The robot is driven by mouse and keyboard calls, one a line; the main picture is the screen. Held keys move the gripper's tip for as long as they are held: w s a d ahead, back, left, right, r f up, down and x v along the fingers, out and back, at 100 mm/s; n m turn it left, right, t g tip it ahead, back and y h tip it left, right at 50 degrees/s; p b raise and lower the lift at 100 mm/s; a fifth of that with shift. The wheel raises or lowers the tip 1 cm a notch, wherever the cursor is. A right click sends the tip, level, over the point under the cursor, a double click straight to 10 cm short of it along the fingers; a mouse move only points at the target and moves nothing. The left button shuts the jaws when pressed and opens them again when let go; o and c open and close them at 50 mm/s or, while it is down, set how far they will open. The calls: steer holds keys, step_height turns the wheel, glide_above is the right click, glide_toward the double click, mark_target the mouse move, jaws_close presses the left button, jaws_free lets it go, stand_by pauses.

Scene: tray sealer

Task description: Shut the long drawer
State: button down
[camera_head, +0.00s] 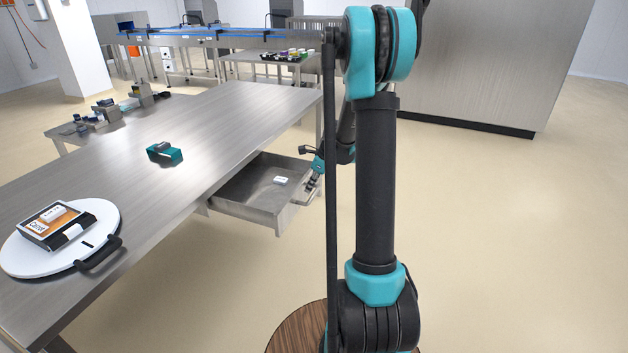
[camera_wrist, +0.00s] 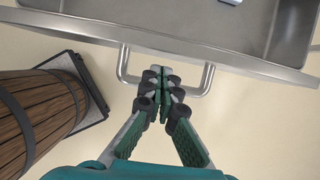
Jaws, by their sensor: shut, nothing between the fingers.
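The long drawer (camera_head: 246,201) stands pulled out from under the steel table in the head view, with a small white item (camera_head: 280,181) lying inside it. The drawer front (camera_wrist: 230,62) also shows across the top of the wrist view, with a bar handle (camera_wrist: 122,66) below it. My gripper (camera_head: 311,187) is at the drawer front in the head view. In the wrist view my gripper (camera_wrist: 162,72) is shut and empty, its fingertips between the two ends of the handle. I cannot tell whether they touch the handle or the front.
The steel table (camera_head: 190,120) carries a teal tape dispenser (camera_head: 164,152) and a white round board (camera_head: 22,258) with a box on it. A wooden barrel (camera_wrist: 40,110) stands at the left in the wrist view. Open floor (camera_head: 520,230) lies to the right.

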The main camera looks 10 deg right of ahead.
steer(key=shift+x, duration=1.3)
steer(key=shift+a, duration=0.1)
glide_above(246, 188)
steer(key=shift+w+r, duration=0.1)
steer(key=shift+a, duration=0.15)
steer(key=shift+r, duration=0.1)
